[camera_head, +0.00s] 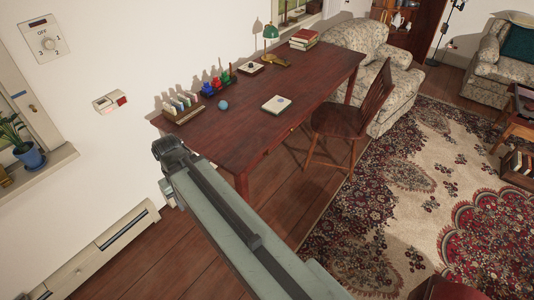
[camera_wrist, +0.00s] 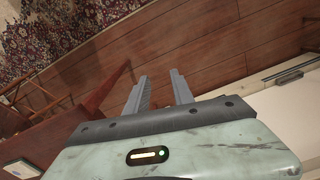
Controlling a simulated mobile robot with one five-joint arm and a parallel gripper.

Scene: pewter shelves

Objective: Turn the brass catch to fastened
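I cannot make out a brass catch for certain in either view. A small brass-coloured thing (camera_head: 6,177) sits at the left picture edge, on the window sill by the plant, partly cut off. My gripper (camera_wrist: 158,75) shows in the wrist view with its two grey fingers apart and nothing between them. Floorboards lie beyond the fingers. In the head view my arm reaches in from the bottom toward the desk's near left corner, and the fingers cannot be made out there.
A dark red wooden desk (camera_head: 255,120) stands against the wall, with books, a lamp and small objects on it. A wooden chair (camera_head: 345,118) stands at its front. Floor between heater and rug (camera_head: 430,190) is clear.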

